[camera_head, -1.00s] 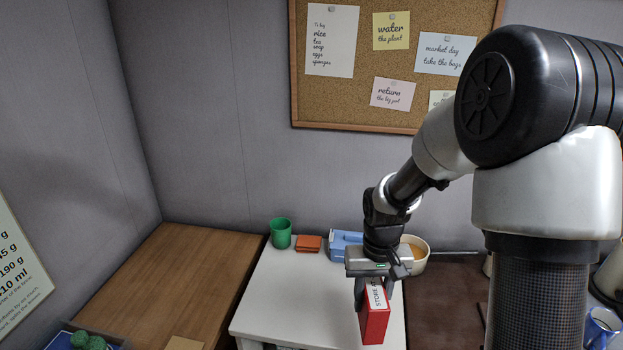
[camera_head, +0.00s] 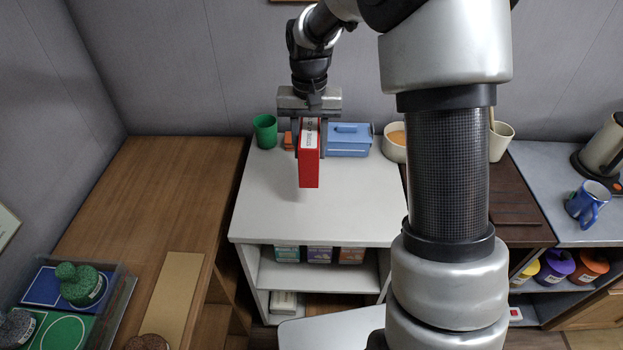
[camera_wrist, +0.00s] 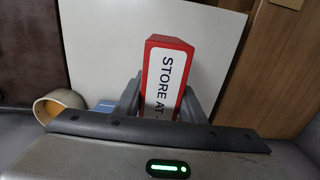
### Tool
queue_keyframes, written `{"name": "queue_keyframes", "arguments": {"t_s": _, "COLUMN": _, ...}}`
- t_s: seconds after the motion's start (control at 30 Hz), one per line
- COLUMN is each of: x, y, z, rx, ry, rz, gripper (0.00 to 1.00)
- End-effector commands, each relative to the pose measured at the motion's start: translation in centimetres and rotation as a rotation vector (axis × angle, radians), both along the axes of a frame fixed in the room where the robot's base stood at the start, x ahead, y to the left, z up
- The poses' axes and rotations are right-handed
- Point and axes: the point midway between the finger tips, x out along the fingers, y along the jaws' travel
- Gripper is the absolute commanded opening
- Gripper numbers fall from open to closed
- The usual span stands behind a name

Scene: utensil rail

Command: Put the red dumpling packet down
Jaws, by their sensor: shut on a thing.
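The red dumpling packet (camera_head: 309,170) is an upright red box with a white label. My gripper (camera_head: 309,122) is shut on its upper part. The packet hangs in front of the blue box and over the white counter (camera_head: 270,205); a faint shadow lies below it, so it looks held above the surface. In the wrist view the packet (camera_wrist: 168,75) sits between the two fingers of my gripper (camera_wrist: 160,100), with "STORE AT" readable on its label. The rest of the label is hidden by my gripper.
A green cup (camera_head: 265,131), an orange block (camera_head: 288,141), a blue box (camera_head: 349,140) and a cream bowl (camera_head: 396,150) stand along the back. The front and middle of the white counter are clear.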

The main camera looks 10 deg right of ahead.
Motion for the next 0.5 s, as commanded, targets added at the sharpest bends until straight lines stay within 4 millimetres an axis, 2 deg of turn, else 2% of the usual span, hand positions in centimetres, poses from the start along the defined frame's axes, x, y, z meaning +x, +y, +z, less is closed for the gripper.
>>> {"name": "queue_keyframes", "arguments": {"t_s": 0.23, "x": 0.0, "y": 0.0, "z": -4.5, "rx": 0.0, "ry": 0.004, "rz": -0.001, "gripper": 0.04}}
{"name": "queue_keyframes", "arguments": {"t_s": 0.5, "x": 0.0, "y": 0.0, "z": -6.9, "rx": 0.0, "ry": 0.001, "rz": -0.001, "gripper": 0.04}}
